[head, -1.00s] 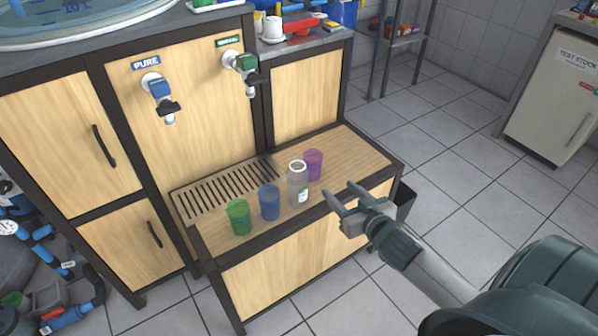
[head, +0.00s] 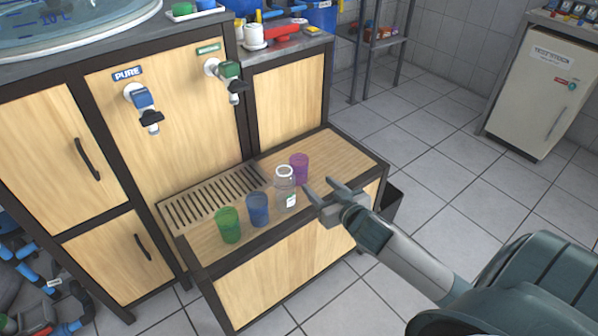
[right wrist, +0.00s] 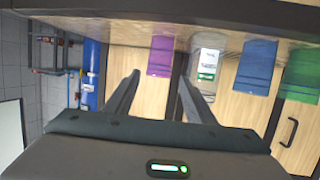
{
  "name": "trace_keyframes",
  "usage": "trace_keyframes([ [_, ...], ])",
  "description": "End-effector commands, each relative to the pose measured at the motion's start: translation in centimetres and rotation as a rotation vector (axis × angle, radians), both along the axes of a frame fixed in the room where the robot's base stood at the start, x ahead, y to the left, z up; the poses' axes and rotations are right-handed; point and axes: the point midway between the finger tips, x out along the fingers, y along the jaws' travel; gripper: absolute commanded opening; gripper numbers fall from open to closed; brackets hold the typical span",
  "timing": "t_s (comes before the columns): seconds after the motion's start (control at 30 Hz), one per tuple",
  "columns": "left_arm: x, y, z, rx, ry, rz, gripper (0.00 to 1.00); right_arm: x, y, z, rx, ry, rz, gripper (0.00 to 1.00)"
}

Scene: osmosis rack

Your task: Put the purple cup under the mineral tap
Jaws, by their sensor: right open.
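The purple cup (head: 299,168) stands upright on the wooden ledge, just behind and right of a clear white-rimmed bottle. It also shows in the right wrist view (right wrist: 162,56), where the picture is upside down. The green-handled tap (head: 228,75), under a small green label too blurred to read, is on the upper right of the wooden panel. My right gripper (head: 318,186) is open and empty, just right of the bottle and in front of the purple cup. In the right wrist view its fingers (right wrist: 158,82) point toward the purple cup, apart from it. My left gripper is out of view.
The bottle (head: 285,190), blue cup (head: 258,209) and green cup (head: 228,226) stand left of the purple cup. A slotted drain grate (head: 212,197) lies behind them, below the taps. The PURE tap (head: 143,103) is at left. The ledge's right end is clear.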

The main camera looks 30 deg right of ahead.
Motion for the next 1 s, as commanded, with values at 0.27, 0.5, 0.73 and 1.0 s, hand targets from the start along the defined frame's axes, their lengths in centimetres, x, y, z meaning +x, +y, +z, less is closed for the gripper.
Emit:
trace_keyframes([
  [0.27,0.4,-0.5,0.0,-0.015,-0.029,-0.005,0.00,4.4,-0.6,-1.3,-0.001,-0.002,0.000,0.50],
  [0.5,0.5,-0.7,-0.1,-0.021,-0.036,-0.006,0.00,6.1,-0.7,-1.9,-0.001,0.000,0.000,0.50],
  [0.73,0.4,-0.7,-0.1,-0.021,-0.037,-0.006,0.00,6.1,-0.7,-1.9,0.000,0.000,0.000,0.50],
  [1.0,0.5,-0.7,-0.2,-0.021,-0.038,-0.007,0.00,6.9,-0.8,-2.1,0.000,-0.001,0.000,0.50],
])
